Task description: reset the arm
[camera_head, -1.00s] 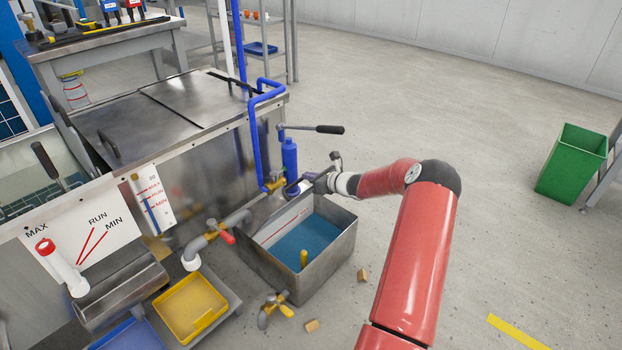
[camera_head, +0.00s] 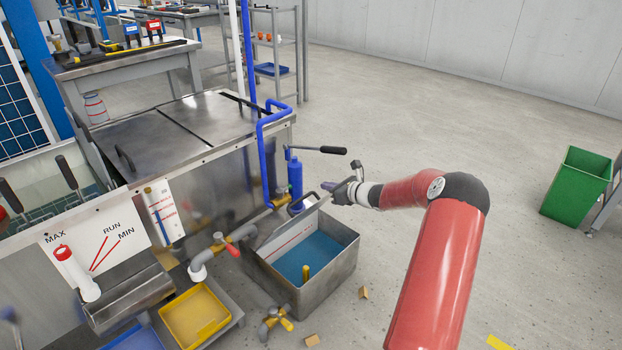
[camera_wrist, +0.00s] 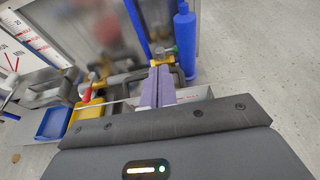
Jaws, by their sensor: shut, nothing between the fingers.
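My gripper (camera_head: 330,187) is at the end of my red arm in the head view, above the back edge of the open metal tank (camera_head: 331,274). It looks empty. In the wrist view its two pale purple fingers (camera_wrist: 157,86) lie side by side, closed together with nothing between them. The tank holds blue liquid (camera_head: 318,252).
A black-handled lever (camera_head: 332,150) juts out above my gripper. Blue pipework (camera_head: 262,150) and a brass valve (camera_head: 280,202) are close on the left. A yellow tray (camera_head: 195,316) lies at lower left. A green bin (camera_head: 577,187) stands far right; the floor between is mostly clear.

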